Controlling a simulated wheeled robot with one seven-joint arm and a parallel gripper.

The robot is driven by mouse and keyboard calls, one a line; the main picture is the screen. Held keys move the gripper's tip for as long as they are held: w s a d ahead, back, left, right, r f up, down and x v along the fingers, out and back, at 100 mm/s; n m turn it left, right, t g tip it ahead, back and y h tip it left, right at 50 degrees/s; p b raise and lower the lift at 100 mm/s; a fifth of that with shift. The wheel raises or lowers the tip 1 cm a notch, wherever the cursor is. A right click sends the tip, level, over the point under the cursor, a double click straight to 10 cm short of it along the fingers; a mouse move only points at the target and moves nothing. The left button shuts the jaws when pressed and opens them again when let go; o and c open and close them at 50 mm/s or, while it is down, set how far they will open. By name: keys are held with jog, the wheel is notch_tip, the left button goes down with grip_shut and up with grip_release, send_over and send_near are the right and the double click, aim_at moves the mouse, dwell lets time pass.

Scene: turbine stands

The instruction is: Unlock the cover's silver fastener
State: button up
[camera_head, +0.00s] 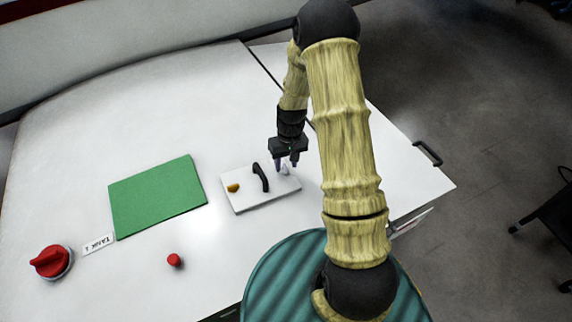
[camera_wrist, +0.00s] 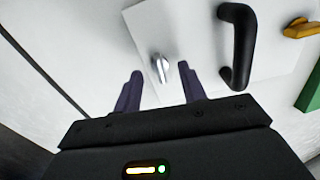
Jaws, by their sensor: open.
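The cover (camera_head: 244,201) is a white square plate on the white table top, with a black arched handle (camera_head: 261,177) in its middle. The silver fastener (camera_head: 285,169) is near the cover's right edge. In the wrist view the silver fastener (camera_wrist: 161,68) is a small metal knob just beyond my fingertips, roughly between their lines. A yellow fastener (camera_head: 233,188) sits on the cover's left side, and it also shows in the wrist view (camera_wrist: 301,28). My gripper (camera_head: 285,164) is open, pointing down over the silver fastener. I see no contact in the wrist view.
A green mat (camera_head: 158,195) lies left of the cover. A red knob (camera_head: 51,262), a "TANK" label (camera_head: 98,244) and a small red button (camera_head: 174,260) are at the front left. A dark handle (camera_head: 427,153) is on the table's right side. The back left of the table is clear.

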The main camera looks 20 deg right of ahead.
jog(key=shift+w+d+r+p, duration=0.1)
jog(key=shift+r+p, duration=0.45)
jog(key=shift+r, duration=0.35)
jog(key=shift+w+d+r+p, duration=0.1)
jog(key=shift+r+p, duration=0.4)
jog(key=shift+r, duration=0.4)
jog(key=s+r+m+t+h+b, duration=0.1)
jog(key=s+r+t+b, duration=0.2)
jog(key=s+r, duration=1)
notch_tip(320, 180, up, 3)
jog(key=shift+s+t+b, duration=0.25)
jog(key=shift+t+b, duration=0.15)
jog(key=shift+b, duration=0.5)
jog(key=shift+a, duration=0.1)
